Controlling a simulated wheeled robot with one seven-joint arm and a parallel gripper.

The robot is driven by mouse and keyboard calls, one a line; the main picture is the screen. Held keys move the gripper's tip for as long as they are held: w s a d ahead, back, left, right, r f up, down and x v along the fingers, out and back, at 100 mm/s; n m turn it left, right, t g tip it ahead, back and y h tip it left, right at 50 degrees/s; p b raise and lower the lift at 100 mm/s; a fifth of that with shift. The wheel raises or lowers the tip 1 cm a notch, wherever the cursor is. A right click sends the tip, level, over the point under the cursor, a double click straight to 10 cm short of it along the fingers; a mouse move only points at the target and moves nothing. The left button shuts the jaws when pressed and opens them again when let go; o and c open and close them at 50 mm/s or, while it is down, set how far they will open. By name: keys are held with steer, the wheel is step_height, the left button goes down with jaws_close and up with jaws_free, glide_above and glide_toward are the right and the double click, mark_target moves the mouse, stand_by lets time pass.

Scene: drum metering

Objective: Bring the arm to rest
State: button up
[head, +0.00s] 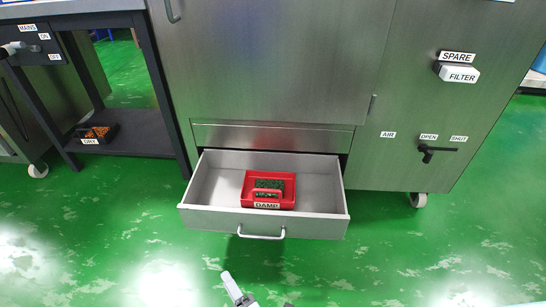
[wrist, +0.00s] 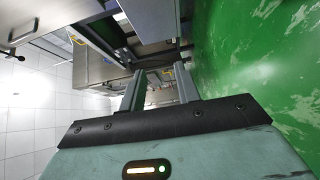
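My gripper (head: 257,292) shows only by its fingertips at the bottom edge of the head view, low in front of the open drawer and apart from it. In the wrist view my gripper (wrist: 160,80) has its two fingers spread, with a gap and no object between them. The rest of my arm is out of the head view.
An open drawer (head: 221,219) juts from the steel cabinet (head: 270,60), holding a red tray (head: 247,197) labelled DAMP with dark green contents. A tray labelled DRY (head: 108,133) sits on the left bench's lower shelf. A valve handle (head: 437,150) is at right. Green floor is clear.

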steer(key=w+a+r+m+g+h+p, duration=0.25)
steer(key=w+r+m+g+h, duration=0.3)
steer(key=r+m, duration=0.35)
steer(key=d+r+m+g+p, duration=0.2)
steer(key=d+r+m+g, duration=0.2)
steer(key=r, duration=0.8)
steer(key=s+d+r+m+g+h+p, duration=0.2)
steer(key=s+d+r, duration=0.3)
steer(key=d+r, duration=0.5)
steer(key=s+d+r+m+g+h+p, duration=0.25)
steer(key=s+d+r, duration=0.35)
steer(key=d+r, duration=0.45)
step_height(320, 180, up, 36)
steer(key=d+p, duration=0.2)
steer(key=p, duration=3.5)
steer(key=shift+r+g, duration=0.15)
steer(key=shift+g, duration=0.15)
